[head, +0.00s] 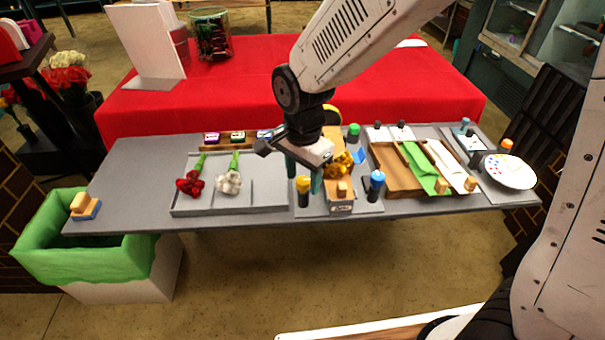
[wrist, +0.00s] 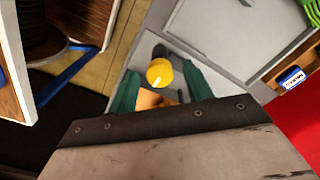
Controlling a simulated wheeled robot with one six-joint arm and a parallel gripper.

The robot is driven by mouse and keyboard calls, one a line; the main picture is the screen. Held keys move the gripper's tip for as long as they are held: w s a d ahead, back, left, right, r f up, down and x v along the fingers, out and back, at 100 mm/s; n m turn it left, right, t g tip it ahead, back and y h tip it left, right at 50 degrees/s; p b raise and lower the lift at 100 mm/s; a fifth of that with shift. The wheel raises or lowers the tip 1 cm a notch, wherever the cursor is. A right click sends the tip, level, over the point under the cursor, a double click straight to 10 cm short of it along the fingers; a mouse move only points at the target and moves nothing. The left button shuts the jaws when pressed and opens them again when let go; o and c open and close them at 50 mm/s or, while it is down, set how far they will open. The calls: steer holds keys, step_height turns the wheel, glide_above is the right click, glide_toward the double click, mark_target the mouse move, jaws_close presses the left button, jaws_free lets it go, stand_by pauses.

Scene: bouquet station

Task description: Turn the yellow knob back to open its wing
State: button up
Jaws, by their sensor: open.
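The yellow knob (head: 303,184) sits on top of a dark upright post at the front left of the small wooden holder (head: 341,200) in the middle of the table. In the wrist view the yellow knob (wrist: 159,72) shows between my two teal fingertips, with a dark piece beside it. My gripper (head: 304,176) is open just above and behind the knob, one finger to either side in the wrist view. I cannot tell whether a finger touches it. Yellow flowers (head: 343,163) stand at the holder. The yellow knob's wing cannot be made out clearly; my wrist covers part of the holder.
A blue-topped post (head: 377,180) stands right of the holder and a green-topped one (head: 353,131) behind it. A grey tray (head: 262,196) with red and white flowers lies left. Wooden trays (head: 396,175) with green and white sheets lie right. The table's far left is mostly clear.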

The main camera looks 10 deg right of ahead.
steer(key=c, duration=1)
steer(key=shift+o, duration=0.2)
steer(key=shift+n, duration=0.4)
steer(key=n, duration=0.8)
steer(key=shift+n, duration=0.3)
steer(key=n, duration=0.8)
steer(key=shift+n, duration=0.6)
